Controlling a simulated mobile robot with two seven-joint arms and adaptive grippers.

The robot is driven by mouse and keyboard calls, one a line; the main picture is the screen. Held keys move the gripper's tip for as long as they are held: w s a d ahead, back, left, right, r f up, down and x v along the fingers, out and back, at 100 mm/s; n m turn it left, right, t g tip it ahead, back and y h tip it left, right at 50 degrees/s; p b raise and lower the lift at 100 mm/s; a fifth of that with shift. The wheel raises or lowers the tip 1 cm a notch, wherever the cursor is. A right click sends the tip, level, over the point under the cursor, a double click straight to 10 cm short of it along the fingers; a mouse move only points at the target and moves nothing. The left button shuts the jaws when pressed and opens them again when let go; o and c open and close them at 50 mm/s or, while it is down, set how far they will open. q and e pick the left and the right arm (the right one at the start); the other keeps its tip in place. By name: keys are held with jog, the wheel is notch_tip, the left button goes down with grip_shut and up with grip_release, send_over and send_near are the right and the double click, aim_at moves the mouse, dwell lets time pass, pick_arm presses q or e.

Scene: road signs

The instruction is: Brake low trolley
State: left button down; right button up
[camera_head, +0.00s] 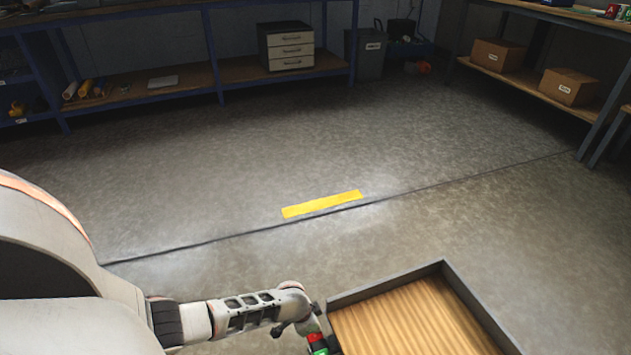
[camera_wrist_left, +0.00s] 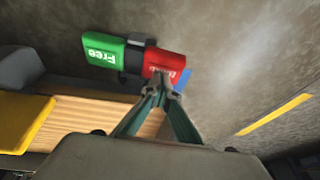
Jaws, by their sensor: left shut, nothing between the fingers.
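The low trolley (camera_head: 385,292) has a wood deck inside a raised grey rim and stands at the bottom of the head view, cut off by the frame. Its wood deck also shows in the left wrist view (camera_wrist_left: 85,115). At its corner is a brake pedal with a red part (camera_wrist_left: 165,65) whose lettering is partly hidden, and a green part (camera_wrist_left: 104,52) marked "Free". The red part also shows in the head view (camera_head: 314,337). My left gripper (camera_wrist_left: 172,93) is shut and empty, its fingertips at the red part's edge; I cannot tell whether they touch. My right gripper is out of view.
A yellow floor strip (camera_head: 322,204) lies beyond the trolley beside a dark floor seam. A yellow object (camera_wrist_left: 22,122) lies at the left of the wrist view. Shelving with a drawer unit (camera_head: 288,47) and cardboard boxes (camera_head: 568,87) stands behind. The floor between is clear.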

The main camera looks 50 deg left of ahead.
pick_arm(q)
jog(key=shift+w+a+f, duration=0.1)
jog(key=shift+a+f, duration=0.35)
jog(key=shift+f, duration=0.1)
jog(key=shift+w+a+f, duration=0.1)
jog(key=shift+a+f, duration=0.1)
jog(key=shift+f, duration=0.05)
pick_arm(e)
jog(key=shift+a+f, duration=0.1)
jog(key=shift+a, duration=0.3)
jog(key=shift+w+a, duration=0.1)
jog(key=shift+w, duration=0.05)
pick_arm(q)
jog(key=shift+w, duration=0.1)
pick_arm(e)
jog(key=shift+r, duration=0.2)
